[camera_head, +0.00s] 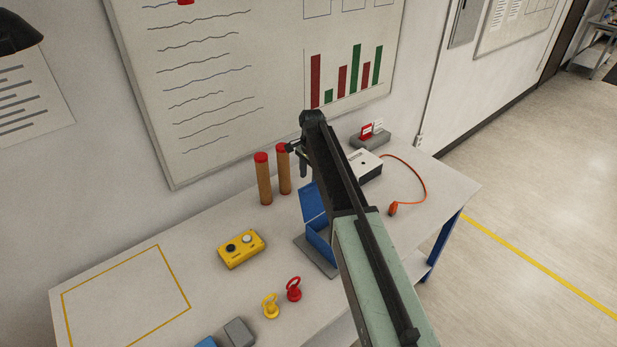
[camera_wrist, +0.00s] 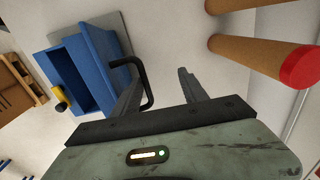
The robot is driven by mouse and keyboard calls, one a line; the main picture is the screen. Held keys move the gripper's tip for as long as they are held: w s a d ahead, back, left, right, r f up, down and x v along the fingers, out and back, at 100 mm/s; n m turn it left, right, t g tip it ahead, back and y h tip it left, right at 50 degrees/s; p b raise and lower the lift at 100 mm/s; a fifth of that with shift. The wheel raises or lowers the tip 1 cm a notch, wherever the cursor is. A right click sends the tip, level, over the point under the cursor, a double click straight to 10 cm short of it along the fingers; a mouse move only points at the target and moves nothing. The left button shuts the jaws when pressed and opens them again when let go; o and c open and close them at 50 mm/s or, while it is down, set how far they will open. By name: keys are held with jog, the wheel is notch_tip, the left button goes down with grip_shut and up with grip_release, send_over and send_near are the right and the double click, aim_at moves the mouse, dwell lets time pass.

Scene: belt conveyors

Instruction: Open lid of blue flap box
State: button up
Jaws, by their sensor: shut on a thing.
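The blue flap box (camera_head: 319,243) stands on a grey plate on the bench, partly hidden behind my arm. Its lid (camera_head: 312,203) is raised, tilted up at the back. In the wrist view the box (camera_wrist: 62,75) shows its open inside, and a black loop handle (camera_wrist: 147,78) sticks out from the raised lid (camera_wrist: 103,52). My gripper (camera_wrist: 160,76) is at this handle, its left finger overlapping the loop, and it is shut on the handle. A gap shows between the fingers. In the head view my gripper (camera_head: 302,158) is above the lid.
Two red-topped brown cylinders (camera_head: 264,180) stand close to the left of my gripper. A yellow button box (camera_head: 241,249), yellow and red hooks (camera_head: 293,289) and a white box (camera_head: 362,165) with an orange cable are on the bench. The yellow-outlined area (camera_head: 125,300) is clear.

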notch_tip(320, 180, up, 6)
jog(key=p, duration=0.5)
jog(key=shift+s+r, duration=0.15)
jog(key=shift+s, duration=0.05)
